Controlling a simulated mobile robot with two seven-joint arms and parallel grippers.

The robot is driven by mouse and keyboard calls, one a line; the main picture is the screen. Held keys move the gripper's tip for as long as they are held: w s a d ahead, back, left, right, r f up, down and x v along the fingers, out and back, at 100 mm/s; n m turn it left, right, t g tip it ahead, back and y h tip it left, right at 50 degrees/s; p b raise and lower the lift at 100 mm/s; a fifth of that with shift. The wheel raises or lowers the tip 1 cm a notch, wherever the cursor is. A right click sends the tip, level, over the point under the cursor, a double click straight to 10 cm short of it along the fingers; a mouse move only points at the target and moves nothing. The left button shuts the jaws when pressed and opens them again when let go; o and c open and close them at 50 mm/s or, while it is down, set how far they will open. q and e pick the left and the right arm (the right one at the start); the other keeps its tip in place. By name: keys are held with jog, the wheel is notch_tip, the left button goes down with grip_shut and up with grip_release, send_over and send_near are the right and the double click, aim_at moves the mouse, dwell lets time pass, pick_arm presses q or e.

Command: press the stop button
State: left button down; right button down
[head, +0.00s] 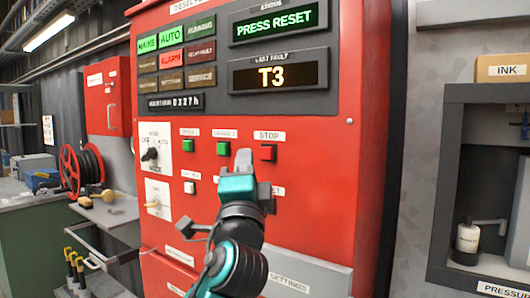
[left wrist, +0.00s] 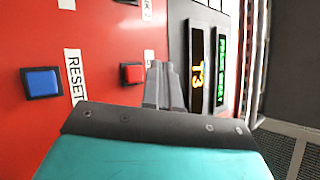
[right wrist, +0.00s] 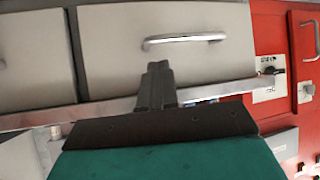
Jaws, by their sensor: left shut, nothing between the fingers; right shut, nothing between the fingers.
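The red square stop button (head: 268,152) sits under the STOP label on the red control panel (head: 330,190). It also shows in the left wrist view (left wrist: 131,74), just left of the fingertips. My left gripper (head: 243,160) is shut and empty in front of the panel, to the left of the stop button in the head view. The fingers appear apart from the button; the exact gap is hard to tell. My right gripper (right wrist: 158,72) is shut and empty in the right wrist view, facing light drawers. It is outside the head view.
Two green buttons (head: 223,148) sit left of the stop button. A blue reset button (left wrist: 42,83) shows in the left wrist view. Displays (head: 275,76) read PRESS RESET and T3. A red hose reel (head: 82,168) and a grey niche (head: 440,190) flank the panel.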

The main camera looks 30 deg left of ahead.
pick_arm(q)
jog(key=shift+s+a, duration=0.1)
jog(key=shift+s, duration=1)
notch_tip(320, 180, down, 27)
jog(key=s+d+n+g+h, duration=0.2)
jog(key=s+n+g+h, duration=0.15)
jog(key=g+h, duration=0.4)
jog(key=s+d+f+n+g+h, duration=0.3)
jog(key=s+d+f+g, duration=0.15)
jog(key=s+f, duration=0.55)
jog(key=s+d+f+n+g+h, duration=0.25)
jog(key=s+f+g, duration=0.25)
jog(key=s+f, duration=0.45)
jog(key=w+d+f+m+t+h, duration=0.1)
jog(key=w+d+f+t, duration=0.2)
jog(key=w+f+t, duration=0.3)
notch_tip(320, 180, down, 2)
jog(key=shift+w+f+t, duration=0.2)
jog(key=shift+w+t, duration=0.1)
jog(key=shift+w, duration=0.45)
